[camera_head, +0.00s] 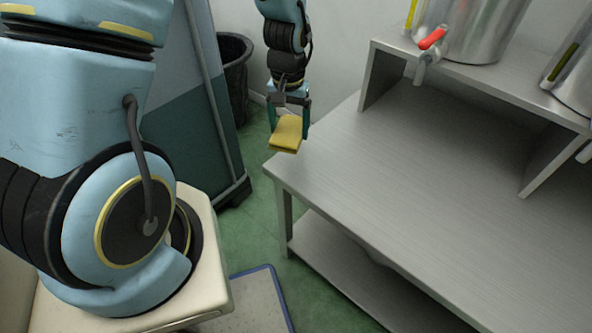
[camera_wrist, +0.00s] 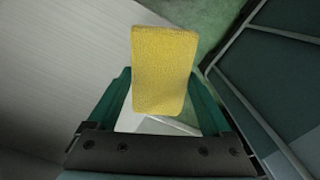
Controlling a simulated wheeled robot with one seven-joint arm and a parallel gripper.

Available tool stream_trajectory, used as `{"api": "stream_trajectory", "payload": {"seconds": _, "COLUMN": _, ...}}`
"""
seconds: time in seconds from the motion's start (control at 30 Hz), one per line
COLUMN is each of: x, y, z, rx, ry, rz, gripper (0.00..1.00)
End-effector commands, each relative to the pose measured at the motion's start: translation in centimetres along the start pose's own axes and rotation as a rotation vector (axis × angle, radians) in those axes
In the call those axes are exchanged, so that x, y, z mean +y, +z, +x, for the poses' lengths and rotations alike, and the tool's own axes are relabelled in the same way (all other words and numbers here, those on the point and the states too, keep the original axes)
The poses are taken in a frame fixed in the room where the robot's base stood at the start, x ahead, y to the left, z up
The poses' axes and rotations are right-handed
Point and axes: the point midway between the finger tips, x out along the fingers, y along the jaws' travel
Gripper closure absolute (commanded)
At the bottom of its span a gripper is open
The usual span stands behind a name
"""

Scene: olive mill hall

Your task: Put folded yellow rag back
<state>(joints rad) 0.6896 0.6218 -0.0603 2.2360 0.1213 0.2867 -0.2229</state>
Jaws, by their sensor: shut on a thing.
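The folded yellow rag (camera_head: 286,134) is a small flat yellow block in my gripper (camera_head: 289,122). My gripper is shut on it, with one green finger on each side. In the head view the rag hangs below the fingers, in the air near the far left corner of the metal table. In the wrist view the rag (camera_wrist: 164,70) sits upright between the fingers of my gripper (camera_wrist: 166,98) and covers part of the scene behind it.
The grey metal table (camera_head: 400,170) has a clear top and a lower shelf (camera_head: 345,272). A raised metal shelf (camera_head: 490,82) on it carries steel tanks (camera_head: 478,30), one with a red-handled tap (camera_head: 432,40). A dark bin (camera_head: 236,75) and a green-grey panel (camera_head: 190,120) stand left of my gripper.

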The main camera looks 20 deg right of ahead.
Motion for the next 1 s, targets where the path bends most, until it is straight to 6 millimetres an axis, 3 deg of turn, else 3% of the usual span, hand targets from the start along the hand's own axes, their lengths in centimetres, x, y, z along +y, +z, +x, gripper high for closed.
{"api": "stream_trajectory", "payload": {"seconds": 0.17, "x": 1.8, "y": 0.3, "z": 0.8, "rx": -0.003, "ry": -0.002, "rz": 0.039, "gripper": 0.68}}
{"api": "stream_trajectory", "payload": {"seconds": 0.4, "x": 1.8, "y": 0.4, "z": 4.7, "rx": -0.004, "ry": -0.002, "rz": 0.039, "gripper": 0.68}}
{"api": "stream_trajectory", "payload": {"seconds": 0.8, "x": 1.7, "y": 0.3, "z": 9.1, "rx": -0.002, "ry": -0.001, "rz": 0.039, "gripper": 0.68}}
{"api": "stream_trajectory", "payload": {"seconds": 1.0, "x": 1.7, "y": 0.2, "z": 10.0, "rx": 0.001, "ry": -0.001, "rz": 0.039, "gripper": 0.68}}
